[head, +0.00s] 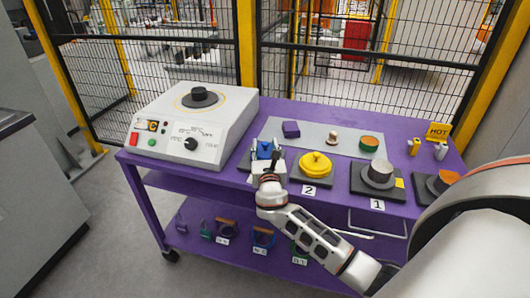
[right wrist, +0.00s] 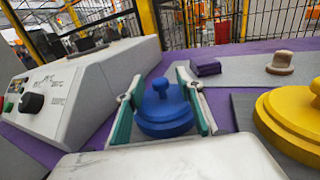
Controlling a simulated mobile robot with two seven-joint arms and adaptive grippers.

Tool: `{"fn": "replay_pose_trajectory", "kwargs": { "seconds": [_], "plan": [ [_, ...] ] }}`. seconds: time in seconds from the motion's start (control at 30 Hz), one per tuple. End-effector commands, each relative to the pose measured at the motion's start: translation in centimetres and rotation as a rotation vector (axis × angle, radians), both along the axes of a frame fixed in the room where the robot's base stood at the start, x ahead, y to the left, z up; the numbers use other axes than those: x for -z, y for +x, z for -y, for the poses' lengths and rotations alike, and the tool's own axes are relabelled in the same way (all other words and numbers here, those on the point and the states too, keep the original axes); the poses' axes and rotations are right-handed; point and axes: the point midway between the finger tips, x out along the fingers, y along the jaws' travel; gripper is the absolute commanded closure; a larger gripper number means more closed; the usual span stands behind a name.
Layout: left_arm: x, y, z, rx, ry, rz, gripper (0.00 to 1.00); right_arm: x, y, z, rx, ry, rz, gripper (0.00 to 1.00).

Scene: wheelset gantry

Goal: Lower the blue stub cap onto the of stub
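The blue stub cap (head: 264,149) is a round stepped cap with a knob on top. It stands upright between the two green-padded fingers of my right gripper (right wrist: 162,112) in the right wrist view. The pads flank it closely on both sides and appear to grip it. In the head view my right gripper (head: 266,160) covers the front of the cap. A dark plate (head: 246,162) shows partly around the gripper. Any stub beneath the cap is hidden, so I cannot tell whether the cap touches it. My left gripper is not in view.
A yellow cap (head: 316,164) sits right of the gripper on a plate by label 2. A grey stepped stub (head: 379,174) stands near label 1. A white hotplate box (head: 187,125) is close on the left. A purple block (head: 291,129) lies behind on a grey mat.

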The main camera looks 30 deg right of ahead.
Motion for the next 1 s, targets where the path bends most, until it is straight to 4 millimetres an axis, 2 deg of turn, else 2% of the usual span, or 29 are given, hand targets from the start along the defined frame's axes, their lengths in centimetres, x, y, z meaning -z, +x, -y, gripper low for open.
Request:
{"fn": "replay_pose_trajectory", "kwargs": {
  "seconds": [0.1,0.3,0.33,0.47,0.83,1.0],
  "plan": [
    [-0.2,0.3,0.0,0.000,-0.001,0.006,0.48,0.1,0.6,0.4,0.000,0.000,-0.001,0.63],
    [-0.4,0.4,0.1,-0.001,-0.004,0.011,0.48,0.0,0.7,0.4,0.000,0.001,0.000,0.63],
    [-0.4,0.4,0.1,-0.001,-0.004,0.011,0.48,0.0,0.7,0.4,0.000,0.001,0.000,0.66],
    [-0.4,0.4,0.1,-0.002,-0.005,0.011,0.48,0.0,0.6,0.4,0.000,0.001,0.000,1.00],
    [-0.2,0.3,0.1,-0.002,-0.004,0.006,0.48,-0.1,0.6,0.4,0.000,0.001,0.000,1.00],
    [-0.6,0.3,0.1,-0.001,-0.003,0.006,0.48,-1.2,0.6,0.4,0.000,0.001,0.002,1.00]
  ]
}}
